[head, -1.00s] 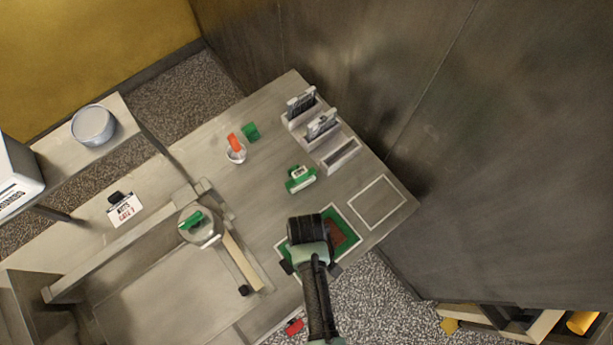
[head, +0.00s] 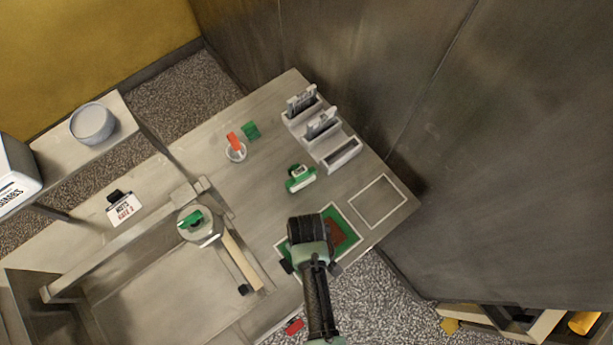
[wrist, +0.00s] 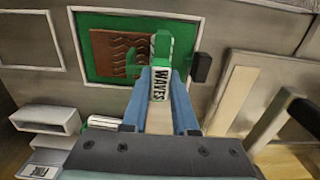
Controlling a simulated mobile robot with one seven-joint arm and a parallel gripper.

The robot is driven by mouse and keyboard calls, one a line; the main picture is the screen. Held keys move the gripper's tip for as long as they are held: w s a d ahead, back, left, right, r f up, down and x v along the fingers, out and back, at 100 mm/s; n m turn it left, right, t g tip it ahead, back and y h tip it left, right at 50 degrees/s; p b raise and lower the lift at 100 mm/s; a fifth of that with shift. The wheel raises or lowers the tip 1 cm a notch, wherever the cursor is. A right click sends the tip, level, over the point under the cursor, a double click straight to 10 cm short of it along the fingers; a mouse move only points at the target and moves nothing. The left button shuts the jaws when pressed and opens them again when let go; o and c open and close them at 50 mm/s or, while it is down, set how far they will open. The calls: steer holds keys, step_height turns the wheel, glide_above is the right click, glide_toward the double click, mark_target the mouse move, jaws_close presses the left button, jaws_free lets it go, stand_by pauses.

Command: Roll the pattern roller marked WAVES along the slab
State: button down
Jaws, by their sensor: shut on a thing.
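The roller marked WAVES (wrist: 160,84) is green with a white label, and my gripper (wrist: 160,92) is shut on it, a blue finger on each side. The brown slab (wrist: 112,42) lies on a green mat (wrist: 95,20) and bears dark wavy marks. The roller's green far end overlaps the slab's right part in the wrist view; I cannot tell whether it touches. In the head view the slab (head: 337,232) and mat (head: 350,239) show beside my wrist, which hides the roller and fingertips.
Another green and white tool (head: 301,179) stands on the bench. Beyond it is a slotted grey rack (head: 341,155) with labelled pieces. An empty white-outlined square (head: 377,202) lies right of the mat.

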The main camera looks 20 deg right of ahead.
steer(key=shift+w+d, duration=0.3)
steer(key=shift+d, duration=0.6)
steer(key=shift+w+d, duration=0.35)
steer(key=shift+d, duration=0.5)
steer(key=shift+w+d, duration=0.3)
steer(key=shift+d, duration=0.6)
stand_by(1.5)
steer(key=shift+w+d, duration=0.25)
steer(key=shift+d, duration=0.5)
steer(key=shift+w+d, duration=0.3)
steer(key=shift+d, duration=0.4)
steer(key=shift+w+d, duration=0.25)
steer(key=shift+d, duration=0.5)
stand_by(0.9)
steer(key=shift+r, duration=0.1)
stand_by(0.3)
